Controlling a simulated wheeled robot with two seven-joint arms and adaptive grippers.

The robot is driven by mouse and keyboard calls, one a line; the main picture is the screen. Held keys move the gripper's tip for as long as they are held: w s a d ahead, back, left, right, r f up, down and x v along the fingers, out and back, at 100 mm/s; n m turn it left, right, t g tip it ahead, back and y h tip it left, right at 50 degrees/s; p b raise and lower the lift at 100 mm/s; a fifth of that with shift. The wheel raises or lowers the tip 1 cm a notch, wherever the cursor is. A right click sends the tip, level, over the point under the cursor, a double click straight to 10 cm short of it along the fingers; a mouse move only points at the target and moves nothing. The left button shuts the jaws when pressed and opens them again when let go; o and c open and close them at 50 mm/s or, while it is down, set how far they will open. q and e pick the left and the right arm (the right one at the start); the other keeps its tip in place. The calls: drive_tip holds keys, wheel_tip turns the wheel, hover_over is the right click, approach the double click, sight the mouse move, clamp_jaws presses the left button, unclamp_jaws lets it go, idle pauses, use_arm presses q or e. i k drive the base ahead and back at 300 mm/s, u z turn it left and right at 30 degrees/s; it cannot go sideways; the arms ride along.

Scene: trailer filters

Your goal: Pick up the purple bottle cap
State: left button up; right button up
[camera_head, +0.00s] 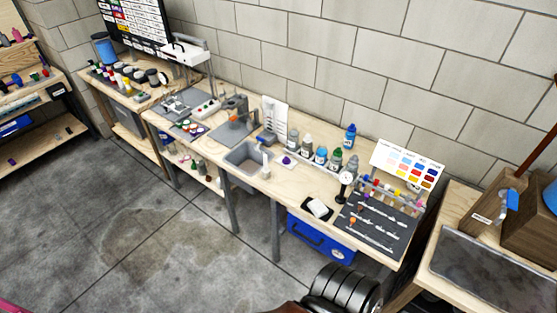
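A small purple object (287,160), which looks like the purple bottle cap, sits on a small white square on the wooden workbench (262,187), just right of the grey sink. It is too small to make out its exact shape. Several bottles stand close behind it. Neither of my grippers is in view, and nothing touches the purple object.
The grey sink (247,160) is set into the bench. A dark mat (375,222) with tools lies to the right, near a colour chart (407,165). A blue crate (320,238) sits under the bench. The concrete floor (150,235) is clear at left.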

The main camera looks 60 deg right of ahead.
sight(287, 161)
drive_tip(key=z, duration=0.05)
drive_tip(key=i, duration=1.7)
drive_tip(key=z, duration=0.75)
drive_tip(key=i, duration=1.1)
drive_tip(key=z, duration=1)
